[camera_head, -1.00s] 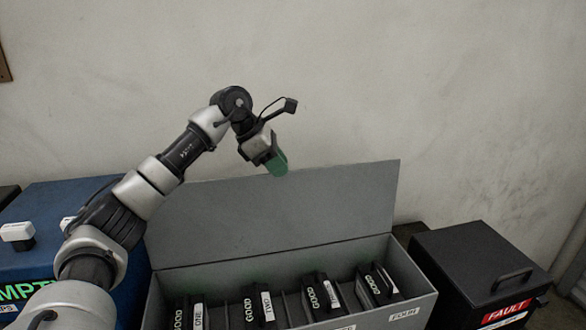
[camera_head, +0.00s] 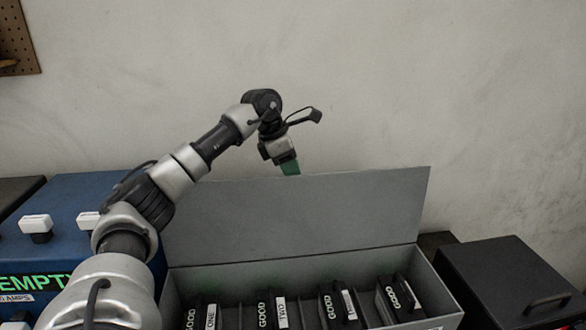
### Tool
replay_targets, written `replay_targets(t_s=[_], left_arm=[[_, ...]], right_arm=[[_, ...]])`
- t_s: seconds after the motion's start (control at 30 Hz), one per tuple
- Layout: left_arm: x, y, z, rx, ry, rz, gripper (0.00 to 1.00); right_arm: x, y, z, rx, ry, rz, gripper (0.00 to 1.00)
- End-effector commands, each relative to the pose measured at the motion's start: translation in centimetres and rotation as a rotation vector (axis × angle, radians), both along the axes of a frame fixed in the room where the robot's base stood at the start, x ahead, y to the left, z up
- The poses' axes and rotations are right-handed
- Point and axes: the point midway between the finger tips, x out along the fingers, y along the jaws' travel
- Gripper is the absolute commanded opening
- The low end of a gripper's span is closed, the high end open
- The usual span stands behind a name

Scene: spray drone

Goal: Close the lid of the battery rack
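The grey battery rack (camera_head: 437,288) stands at the bottom centre, with several dark batteries marked GOOD upright in its slots. Its grey lid (camera_head: 350,212) is open and stands up at the back edge, leaning slightly back. My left gripper (camera_head: 290,168) is at the top edge of the lid, with its green fingertip pointing down. The fingertip's lower end is at or just behind the lid's top edge; whether they touch I cannot tell. The finger opening is not clear. My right gripper is not in view.
A blue box (camera_head: 80,185) labelled EMPTY with white-topped latches stands at the left, partly behind my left arm. A black box (camera_head: 505,270) with a handle stands at the right. A plain wall is behind, with a pegboard (camera_head: 15,40) at the upper left.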

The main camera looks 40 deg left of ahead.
Motion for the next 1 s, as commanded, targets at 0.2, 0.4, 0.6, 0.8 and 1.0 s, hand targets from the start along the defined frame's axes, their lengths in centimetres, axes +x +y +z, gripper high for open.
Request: replay_targets(t_s=[0.2,0.4,0.6,0.8,1.0], left_arm=[[0.35,-0.32,-1.15,0.0,0.0,-0.001,0.23],[0.38,-0.33,-1.21,0.0,-0.001,-0.001,0.23],[0.38,-0.33,-1.19,0.0,-0.001,-0.001,0.0],[0.38,-0.32,-1.17,0.0,-0.001,0.0,0.0],[0.38,-0.3,-1.12,0.012,-0.012,0.001,0.0]], right_arm=[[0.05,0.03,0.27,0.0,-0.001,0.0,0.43],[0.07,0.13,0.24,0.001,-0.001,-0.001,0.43],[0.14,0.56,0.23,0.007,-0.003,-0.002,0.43],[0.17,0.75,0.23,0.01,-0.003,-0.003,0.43],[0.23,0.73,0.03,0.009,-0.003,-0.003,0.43]])
